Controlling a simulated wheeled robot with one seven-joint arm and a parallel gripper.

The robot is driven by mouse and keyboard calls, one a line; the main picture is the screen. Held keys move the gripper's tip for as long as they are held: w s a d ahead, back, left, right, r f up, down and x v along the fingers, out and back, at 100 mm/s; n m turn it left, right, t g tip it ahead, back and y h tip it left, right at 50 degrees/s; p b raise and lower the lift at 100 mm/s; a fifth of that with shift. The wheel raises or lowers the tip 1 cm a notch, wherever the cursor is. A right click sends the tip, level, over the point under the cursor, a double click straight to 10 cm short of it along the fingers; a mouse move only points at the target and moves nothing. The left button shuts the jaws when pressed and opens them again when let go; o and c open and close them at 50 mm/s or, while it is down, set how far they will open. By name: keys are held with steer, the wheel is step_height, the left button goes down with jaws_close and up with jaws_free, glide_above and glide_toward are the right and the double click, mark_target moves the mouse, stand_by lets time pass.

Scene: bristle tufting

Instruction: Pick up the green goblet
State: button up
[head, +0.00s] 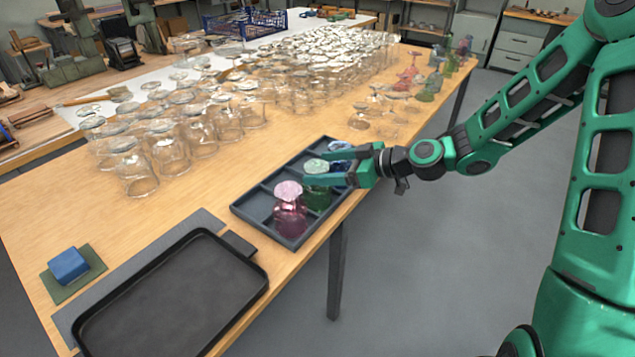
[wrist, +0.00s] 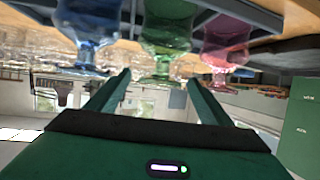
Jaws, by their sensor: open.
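The green goblet (head: 317,197) stands upside down, foot up, in a compartment of a dark divided tray (head: 262,213). My gripper (head: 322,168) reaches in from the right at stem height, jaws open. In the wrist view, which looks inverted, the green goblet (wrist: 166,30) is between the lines of the two fingers (wrist: 160,82), near their tips. I cannot tell whether either finger touches it. In the head view, one finger hides part of the goblet's stem.
A pink goblet (head: 290,215) stands in front of the green one, and a blue goblet (head: 341,146) behind it, partly hidden by my gripper. Many clear glasses (head: 170,150) crowd the table behind. A black tray (head: 170,295) and a blue block (head: 68,266) lie at the front left.

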steer(key=shift+x, duration=1.25)
steer(key=shift+c, duration=0.4)
steer(key=c, duration=1.5)
steer(key=shift+r, duration=0.1)
steer(key=shift+c, duration=0.8)
steer(key=shift+r, duration=0.1)
